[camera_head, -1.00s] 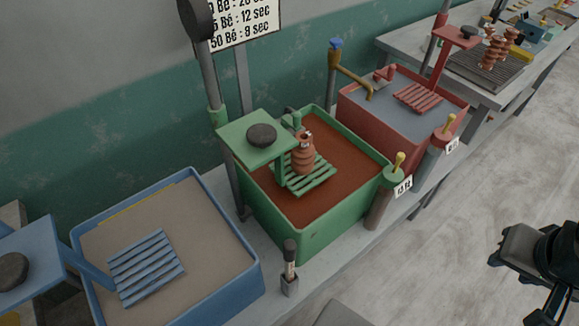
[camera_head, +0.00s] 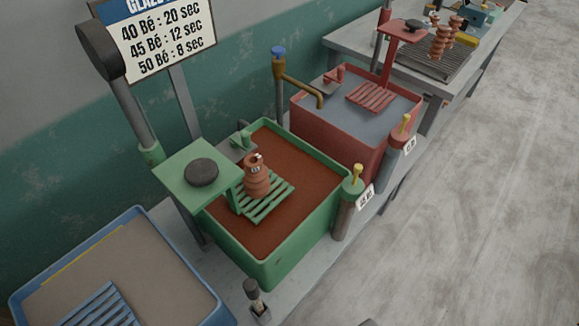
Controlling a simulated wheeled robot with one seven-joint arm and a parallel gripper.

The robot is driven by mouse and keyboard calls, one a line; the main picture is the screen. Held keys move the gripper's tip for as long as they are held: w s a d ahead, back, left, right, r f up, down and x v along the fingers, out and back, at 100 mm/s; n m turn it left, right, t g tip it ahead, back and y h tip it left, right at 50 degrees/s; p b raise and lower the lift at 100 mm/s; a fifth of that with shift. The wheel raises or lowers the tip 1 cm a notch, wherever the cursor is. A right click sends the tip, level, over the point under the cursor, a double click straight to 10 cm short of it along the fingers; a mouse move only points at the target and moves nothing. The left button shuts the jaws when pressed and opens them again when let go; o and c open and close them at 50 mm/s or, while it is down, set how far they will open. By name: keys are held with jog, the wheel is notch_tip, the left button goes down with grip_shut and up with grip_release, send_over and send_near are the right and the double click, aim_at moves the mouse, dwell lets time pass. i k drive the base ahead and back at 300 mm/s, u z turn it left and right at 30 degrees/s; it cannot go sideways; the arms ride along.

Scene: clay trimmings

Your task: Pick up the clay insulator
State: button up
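A clay insulator (camera_head: 257,179), reddish brown and ribbed with a small white label near its top, stands upright on the green slatted rack (camera_head: 268,207). The rack is at the green tub (camera_head: 299,243), which holds reddish-brown liquid or slip. A green plate with a dark round knob (camera_head: 201,172) is just left of the insulator. More ribbed clay insulators (camera_head: 440,42) stand on a dark grate at the far table. My gripper is not in view.
A red tub (camera_head: 345,132) with a red slatted rack stands behind the green one. A blue tub (camera_head: 190,293) is at the lower left. Yellow-handled posts (camera_head: 349,205) line the right side. The floor at right is clear.

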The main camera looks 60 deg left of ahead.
aim_at(256, 181)
jog(key=i, duration=0.85)
jog(key=u, duration=2.95)
jog(key=i, duration=0.5)
jog(key=z, duration=0.05)
